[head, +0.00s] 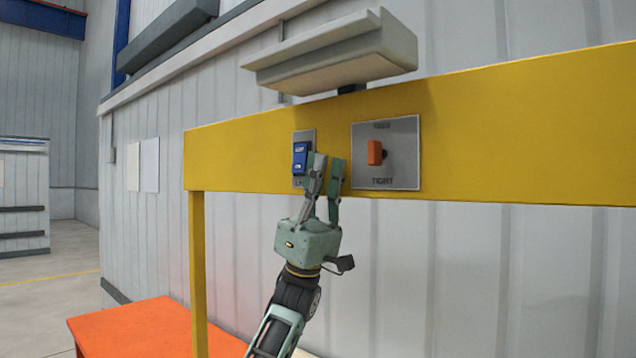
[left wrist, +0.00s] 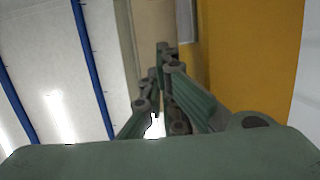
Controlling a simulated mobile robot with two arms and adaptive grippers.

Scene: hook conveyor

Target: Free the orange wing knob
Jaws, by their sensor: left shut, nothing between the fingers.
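The orange wing knob (head: 376,153) sits on a square grey plate (head: 402,150) on the yellow beam. Its wing looks upright. The plate reads "TIGHT" below the knob; the word above is too blurred to read. My left gripper (head: 325,160) is shut and empty, pointing up in front of the beam. My right gripper is not in view.
A blue switch (head: 300,157) on a small grey plate is just left of my left gripper's fingers. A beige ledge-like housing (head: 340,60) overhangs above. The yellow beam (head: 510,130) runs right, with a yellow post (head: 198,270) at left. An orange tabletop (head: 140,330) is lower left.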

